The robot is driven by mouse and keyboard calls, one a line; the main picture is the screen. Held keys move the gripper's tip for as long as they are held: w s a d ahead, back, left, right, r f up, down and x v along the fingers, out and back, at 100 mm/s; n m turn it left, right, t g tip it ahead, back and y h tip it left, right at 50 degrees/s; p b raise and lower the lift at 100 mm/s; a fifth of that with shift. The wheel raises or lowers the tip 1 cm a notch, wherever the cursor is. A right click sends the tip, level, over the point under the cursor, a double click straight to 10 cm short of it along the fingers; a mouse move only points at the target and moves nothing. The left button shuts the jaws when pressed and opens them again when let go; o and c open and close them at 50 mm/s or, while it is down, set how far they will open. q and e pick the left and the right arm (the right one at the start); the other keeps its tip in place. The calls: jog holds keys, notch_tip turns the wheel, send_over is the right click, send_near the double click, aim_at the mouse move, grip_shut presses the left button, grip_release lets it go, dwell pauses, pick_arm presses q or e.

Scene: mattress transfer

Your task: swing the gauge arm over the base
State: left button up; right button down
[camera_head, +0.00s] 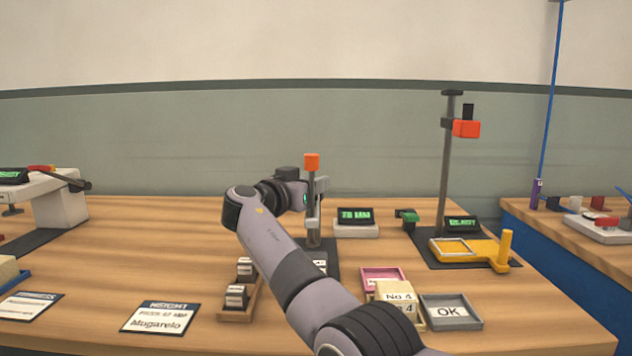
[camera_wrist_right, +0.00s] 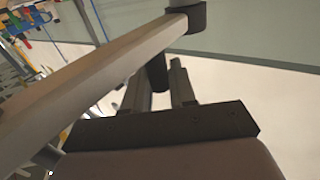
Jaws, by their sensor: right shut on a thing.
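The gauge stand (camera_head: 314,200) stands near the middle of the table, a slim grey upright with an orange cap. Its dark base (camera_head: 327,248) is partly hidden behind my right arm. My right gripper (camera_head: 303,195) is at the upper part of the stand, shut on what looks like the gauge arm. In the right wrist view a long pale bar (camera_wrist_right: 105,80) with a dark collar crosses close by the fingers (camera_wrist_right: 167,75). The held part itself is hard to make out there. My left gripper is not in view.
A display box (camera_head: 356,228) stands right of the stand. A second, taller stand (camera_head: 446,170) with a yellow fixture (camera_head: 462,250) is farther right. Pink (camera_head: 382,275) and grey (camera_head: 450,312) trays and a slotted wooden holder (camera_head: 237,300) are in front. The left table middle is clear.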

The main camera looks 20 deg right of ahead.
jog(key=c, duration=1.1)
grip_release()
jog(key=shift+a, duration=0.1)
jog(key=v, duration=0.7)
jog(key=shift+s, duration=0.15)
